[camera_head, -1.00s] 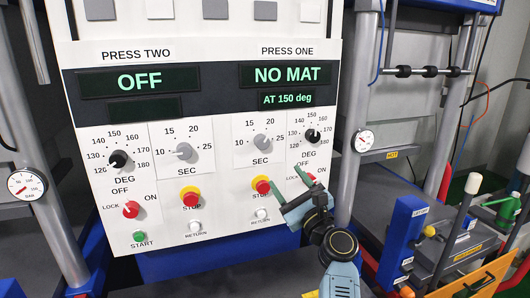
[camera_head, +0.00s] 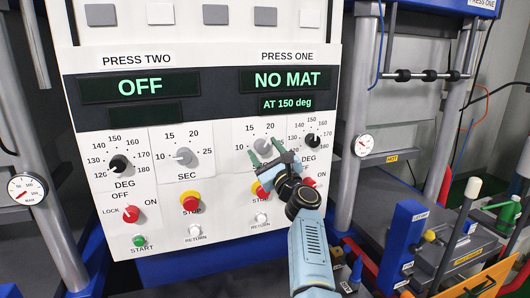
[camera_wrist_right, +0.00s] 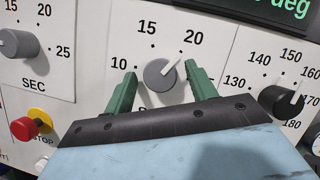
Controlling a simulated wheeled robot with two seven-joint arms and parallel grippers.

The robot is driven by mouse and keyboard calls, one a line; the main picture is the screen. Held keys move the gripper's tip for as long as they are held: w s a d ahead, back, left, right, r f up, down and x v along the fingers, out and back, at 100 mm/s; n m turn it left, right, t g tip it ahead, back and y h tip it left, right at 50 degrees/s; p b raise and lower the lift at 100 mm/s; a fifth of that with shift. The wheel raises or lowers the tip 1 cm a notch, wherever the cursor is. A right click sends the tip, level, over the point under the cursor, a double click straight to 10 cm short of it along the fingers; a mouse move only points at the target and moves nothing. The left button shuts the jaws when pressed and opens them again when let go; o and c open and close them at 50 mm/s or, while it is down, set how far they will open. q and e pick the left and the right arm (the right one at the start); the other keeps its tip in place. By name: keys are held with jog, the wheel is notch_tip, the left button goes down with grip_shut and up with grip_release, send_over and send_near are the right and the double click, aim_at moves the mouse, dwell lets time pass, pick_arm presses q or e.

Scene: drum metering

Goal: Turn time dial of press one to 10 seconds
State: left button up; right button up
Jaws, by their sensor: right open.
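The time dial of press one (camera_head: 264,147) is a round grey knob on the white panel, above a SEC label and under the NO MAT display (camera_head: 286,78). In the right wrist view the dial (camera_wrist_right: 158,76) has a white pointer slanting up and right, toward the 20 mark. My right gripper (camera_head: 267,152) is open, its green fingers at the dial's left and right sides. In the wrist view the gripper (camera_wrist_right: 160,80) straddles the knob with a gap on each side. The gripper body hides the lower scale and most of the SEC label. My left gripper is out of view.
Press one's black temperature dial (camera_head: 312,140) is close to the right of the gripper. A red stop button (camera_head: 261,190) is partly hidden below it. Press two's grey time dial (camera_head: 183,156) and stop button (camera_head: 190,201) are to the left.

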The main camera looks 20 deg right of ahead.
jog(key=shift+w, duration=0.15)
jog(key=shift+c, duration=0.2)
jog(key=c, duration=0.9)
jog(key=shift+c, duration=0.2)
